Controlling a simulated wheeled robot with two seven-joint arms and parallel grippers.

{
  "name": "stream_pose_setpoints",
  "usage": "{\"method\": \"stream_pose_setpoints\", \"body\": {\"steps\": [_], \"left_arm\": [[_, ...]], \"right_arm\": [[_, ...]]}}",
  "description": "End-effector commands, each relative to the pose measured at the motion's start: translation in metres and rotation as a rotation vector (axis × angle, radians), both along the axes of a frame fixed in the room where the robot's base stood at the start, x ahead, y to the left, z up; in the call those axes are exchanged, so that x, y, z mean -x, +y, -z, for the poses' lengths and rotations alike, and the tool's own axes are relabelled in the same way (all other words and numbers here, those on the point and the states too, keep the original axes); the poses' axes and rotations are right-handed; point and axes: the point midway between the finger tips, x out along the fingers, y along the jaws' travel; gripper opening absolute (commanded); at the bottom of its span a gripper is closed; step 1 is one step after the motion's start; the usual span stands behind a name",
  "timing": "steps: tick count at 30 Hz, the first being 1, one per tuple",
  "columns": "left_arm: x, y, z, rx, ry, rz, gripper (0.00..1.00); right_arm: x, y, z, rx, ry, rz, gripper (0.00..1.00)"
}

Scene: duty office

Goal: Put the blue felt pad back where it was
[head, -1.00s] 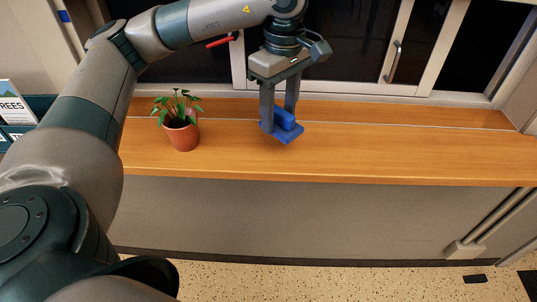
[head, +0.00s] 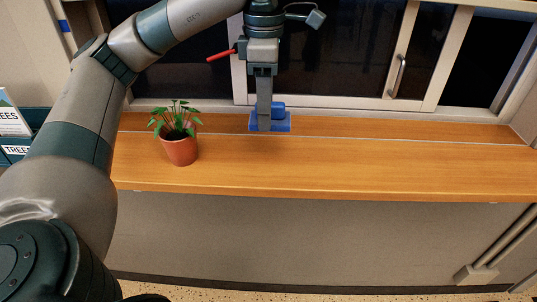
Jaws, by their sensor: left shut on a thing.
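The blue felt pad (head: 283,126) has a flat base and a raised blue block on top. It shows at the back part of the wooden sill, below the window frame. My left gripper (head: 264,122) points down and is shut on the pad's raised part, with the fingers seen edge-on. The pad looks level. I cannot tell whether its base touches the sill or hangs just above it. My right gripper is not in view.
A potted plant (head: 180,150) in a terracotta pot stands on the wooden sill (head: 400,165) to the left of the pad. The window frame with a handle (head: 398,75) rises behind. The sill is clear on the right.

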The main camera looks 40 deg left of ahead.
Motion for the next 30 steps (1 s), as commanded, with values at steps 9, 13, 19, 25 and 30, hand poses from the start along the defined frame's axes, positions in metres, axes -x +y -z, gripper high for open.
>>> {"method": "stream_pose_setpoints", "body": {"steps": [9,13,19,25,30], "left_arm": [[0.001,0.001,0.033,-0.001,0.004,0.000,0.25],[0.001,0.001,0.051,-0.001,0.003,0.000,0.25],[0.000,0.000,0.061,0.000,0.001,0.000,0.25],[0.000,0.000,0.061,0.001,0.001,0.000,0.25],[0.000,0.000,0.070,0.000,0.001,0.000,0.25]], "right_arm": [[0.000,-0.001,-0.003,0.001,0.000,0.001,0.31],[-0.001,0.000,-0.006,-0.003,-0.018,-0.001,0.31],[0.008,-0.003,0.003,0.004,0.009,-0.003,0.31],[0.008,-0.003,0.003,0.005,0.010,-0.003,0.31],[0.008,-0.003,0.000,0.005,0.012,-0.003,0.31]]}}
